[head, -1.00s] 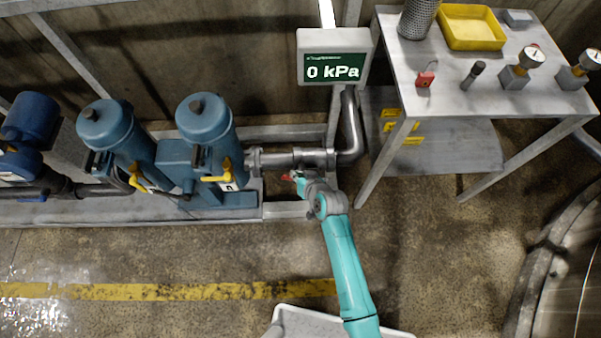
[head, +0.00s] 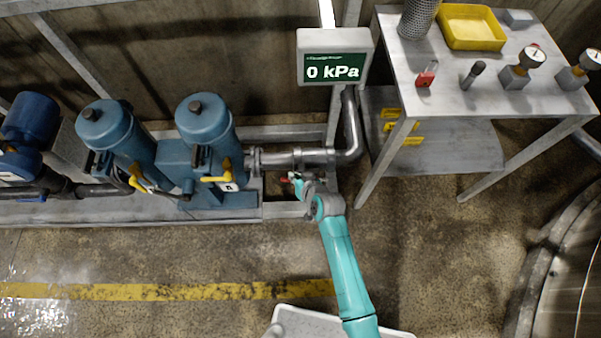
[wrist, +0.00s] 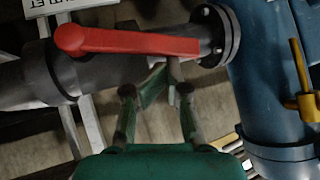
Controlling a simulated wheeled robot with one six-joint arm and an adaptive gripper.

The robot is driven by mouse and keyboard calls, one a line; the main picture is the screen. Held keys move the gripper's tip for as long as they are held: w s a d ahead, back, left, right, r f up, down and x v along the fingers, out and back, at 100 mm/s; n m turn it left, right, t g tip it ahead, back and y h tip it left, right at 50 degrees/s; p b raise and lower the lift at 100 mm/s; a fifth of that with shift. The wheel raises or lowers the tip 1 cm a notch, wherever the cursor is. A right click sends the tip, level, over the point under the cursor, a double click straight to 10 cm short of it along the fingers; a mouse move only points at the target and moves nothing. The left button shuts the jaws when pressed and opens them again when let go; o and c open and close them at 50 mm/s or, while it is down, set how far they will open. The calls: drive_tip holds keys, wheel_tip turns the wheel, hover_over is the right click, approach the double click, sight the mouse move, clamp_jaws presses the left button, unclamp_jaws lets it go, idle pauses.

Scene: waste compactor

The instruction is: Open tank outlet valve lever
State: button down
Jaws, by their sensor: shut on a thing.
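The red valve lever (wrist: 130,42) lies across the upper wrist view. Its broad rounded end is at the left and its narrower arm reaches right, roughly along the dark pipe (wrist: 85,75). My gripper (wrist: 163,72) comes from below, its fingertips at the lower edge of the lever's arm, shut on it. The fingertips' exact hold is partly hidden behind the lever. In the head view only a small red bit of the lever (head: 284,180) shows beside my gripper (head: 296,180), below the metal outlet pipe (head: 295,158).
Blue filter housings (head: 207,120) stand left of the pipe; one shows at the right of the wrist view (wrist: 265,90) with a yellow handle (wrist: 305,103). A display (head: 335,68) reads 0 kPa. A metal table (head: 450,90) stands at right. The floor in front is mostly clear.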

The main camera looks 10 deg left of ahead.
drive_tip(key=shift+s+a+f, duration=0.15)
drive_tip(key=shift+a+f, duration=0.2)
drive_tip(key=shift+a, duration=0.05)
idle(0.6)
drive_tip(key=shift+s+a+f, duration=0.2)
drive_tip(key=shift+a+f, duration=0.35)
drive_tip(key=shift+f, duration=0.05)
idle(1.0)
drive_tip(key=shift+r, duration=0.1)
